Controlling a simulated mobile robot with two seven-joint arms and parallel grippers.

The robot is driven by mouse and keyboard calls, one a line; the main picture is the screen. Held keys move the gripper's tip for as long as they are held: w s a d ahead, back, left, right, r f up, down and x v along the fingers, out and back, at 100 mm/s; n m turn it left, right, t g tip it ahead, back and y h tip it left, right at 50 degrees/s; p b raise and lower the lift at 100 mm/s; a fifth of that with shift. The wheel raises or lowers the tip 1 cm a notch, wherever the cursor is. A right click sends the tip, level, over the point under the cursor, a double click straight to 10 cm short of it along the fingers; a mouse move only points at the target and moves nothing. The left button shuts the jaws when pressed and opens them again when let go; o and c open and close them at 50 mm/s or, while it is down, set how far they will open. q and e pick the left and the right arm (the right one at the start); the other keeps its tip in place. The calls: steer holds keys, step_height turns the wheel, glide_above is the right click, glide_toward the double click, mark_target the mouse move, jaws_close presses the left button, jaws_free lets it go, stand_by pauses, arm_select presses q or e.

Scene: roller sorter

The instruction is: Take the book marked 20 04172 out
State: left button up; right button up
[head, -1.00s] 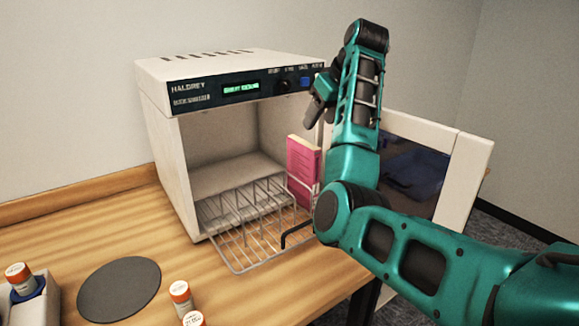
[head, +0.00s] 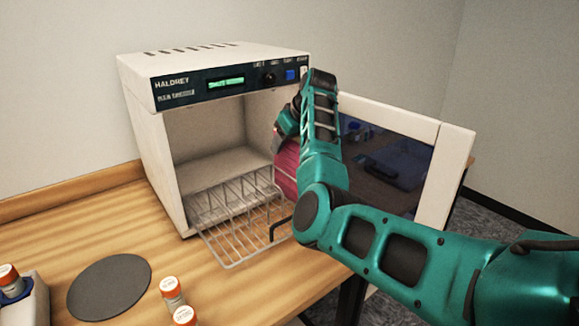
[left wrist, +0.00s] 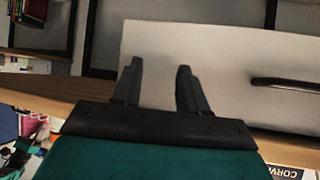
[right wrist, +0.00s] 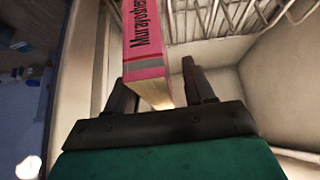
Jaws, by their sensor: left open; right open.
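The pink book (head: 287,168) stands upright at the right side of the wire rack (head: 240,225), inside the opening of the white cabinet (head: 150,165). My right gripper (head: 281,130) is at the book's upper end, partly hidden by my arm. In the right wrist view its open fingers (right wrist: 160,85) lie on either side of the book's near end. My left gripper (left wrist: 157,85) is open and empty, seen only in its wrist view, before a pale panel.
The cabinet's door (head: 455,175) stands open to the right, behind my right arm.

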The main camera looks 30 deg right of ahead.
steer(key=shift+w+f, duration=0.1)
steer(key=shift+f, duration=0.05)
jaws_close()
stand_by(0.4)
